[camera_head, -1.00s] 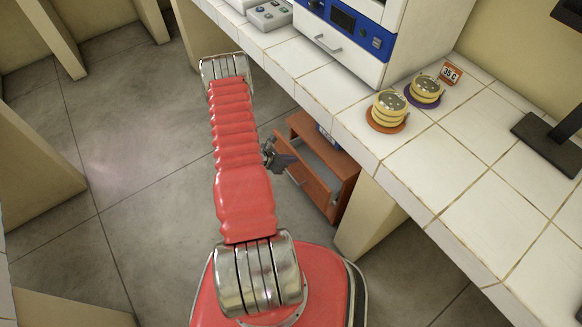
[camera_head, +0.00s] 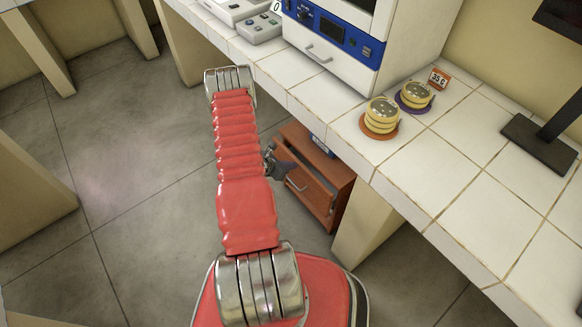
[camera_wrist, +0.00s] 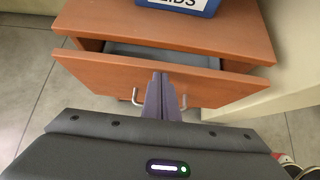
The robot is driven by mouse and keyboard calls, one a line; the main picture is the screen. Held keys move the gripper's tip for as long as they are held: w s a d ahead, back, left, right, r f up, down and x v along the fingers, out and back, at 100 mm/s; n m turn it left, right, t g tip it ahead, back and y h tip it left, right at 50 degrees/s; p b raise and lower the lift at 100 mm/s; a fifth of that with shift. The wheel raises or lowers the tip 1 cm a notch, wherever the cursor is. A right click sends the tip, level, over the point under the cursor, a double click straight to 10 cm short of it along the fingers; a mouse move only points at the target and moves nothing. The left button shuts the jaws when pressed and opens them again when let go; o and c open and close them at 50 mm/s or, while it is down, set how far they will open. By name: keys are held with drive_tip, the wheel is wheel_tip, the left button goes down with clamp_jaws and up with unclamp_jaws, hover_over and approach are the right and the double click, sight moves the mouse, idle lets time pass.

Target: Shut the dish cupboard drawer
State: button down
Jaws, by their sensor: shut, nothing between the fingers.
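The dish cupboard (camera_head: 322,154) is a low orange-brown wooden cabinet under the counter. Its drawer (camera_head: 306,192) stands partly open; in the wrist view the drawer front (camera_wrist: 100,75) is a little tilted in the picture, with a gap showing its grey inside (camera_wrist: 135,50). A metal handle (camera_head: 297,185) is on the front; in the wrist view the fingers hide its middle. My gripper (camera_head: 284,168) is shut and empty at the drawer front. In the wrist view its fingertips (camera_wrist: 160,78) overlap the front's upper edge; I cannot tell whether they touch.
A blue box with a white label (camera_wrist: 180,6) sits on the cupboard top. A cream counter leg (camera_head: 368,222) stands right of the cupboard. The tiled counter (camera_head: 450,160) above holds an incubator (camera_head: 335,55) and stacked dishes (camera_head: 381,116). Open grey floor (camera_head: 140,190) lies left.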

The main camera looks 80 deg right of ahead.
drive_tip(key=w+a+f+v, duration=0.1)
drive_tip(key=f+v, duration=0.1)
drive_tip(key=v, duration=1)
drive_tip(key=shift+w+a+r, duration=0.25)
drive_tip(key=shift+a, duration=0.1)
